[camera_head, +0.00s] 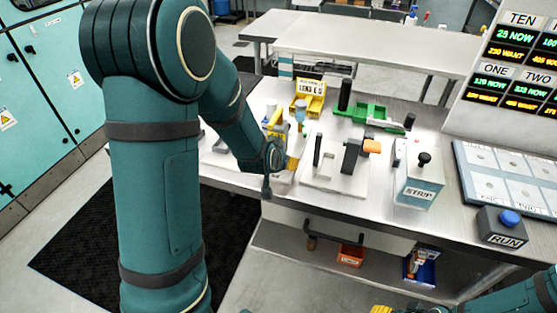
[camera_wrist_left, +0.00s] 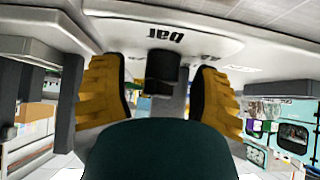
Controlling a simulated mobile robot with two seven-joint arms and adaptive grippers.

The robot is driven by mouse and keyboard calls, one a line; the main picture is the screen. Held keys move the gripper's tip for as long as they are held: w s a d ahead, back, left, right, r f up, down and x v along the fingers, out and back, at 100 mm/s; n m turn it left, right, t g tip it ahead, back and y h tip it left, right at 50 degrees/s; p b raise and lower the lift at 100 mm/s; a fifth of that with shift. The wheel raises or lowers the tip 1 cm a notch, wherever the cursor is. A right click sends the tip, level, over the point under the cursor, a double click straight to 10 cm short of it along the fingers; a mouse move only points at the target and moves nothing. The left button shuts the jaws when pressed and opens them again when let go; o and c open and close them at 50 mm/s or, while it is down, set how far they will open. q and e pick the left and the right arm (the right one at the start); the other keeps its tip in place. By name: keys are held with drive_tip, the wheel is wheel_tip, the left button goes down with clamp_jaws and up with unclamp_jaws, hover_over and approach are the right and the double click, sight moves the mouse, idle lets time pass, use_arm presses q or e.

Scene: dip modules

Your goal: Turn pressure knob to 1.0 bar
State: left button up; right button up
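The pressure knob (camera_wrist_left: 162,72) is a dark cylinder below the upside-down word "bar" on a pale panel (camera_wrist_left: 215,42) in the left wrist view. The yellow fingers of my left gripper (camera_wrist_left: 160,95) are on either side of it, with gaps visible; the gripper is open. The knob's pointer and scale setting cannot be read. In the head view my left gripper (camera_head: 287,140) is at the table's left part, partly behind my arm, and I cannot make out the knob there. Only a yellow bit of my right gripper (camera_head: 381,309) shows at the bottom edge.
Right of my left gripper are a white plate (camera_head: 322,186) with dark upright parts, a green fixture (camera_head: 368,113), a STRIP box (camera_head: 418,188) and a RUN button (camera_head: 509,218). A yellow LENS sign (camera_head: 310,92) stands behind. The floor mat (camera_head: 90,240) is clear.

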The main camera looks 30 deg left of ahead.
use_arm(q)
drive_tip(key=shift+s, duration=0.1)
drive_tip(key=v, duration=0.5)
drive_tip(key=shift+s+d+r, duration=0.1)
drive_tip(key=shift+r, duration=0.25)
drive_tip(key=shift+v, duration=0.85)
drive_tip(key=shift+s, duration=0.15)
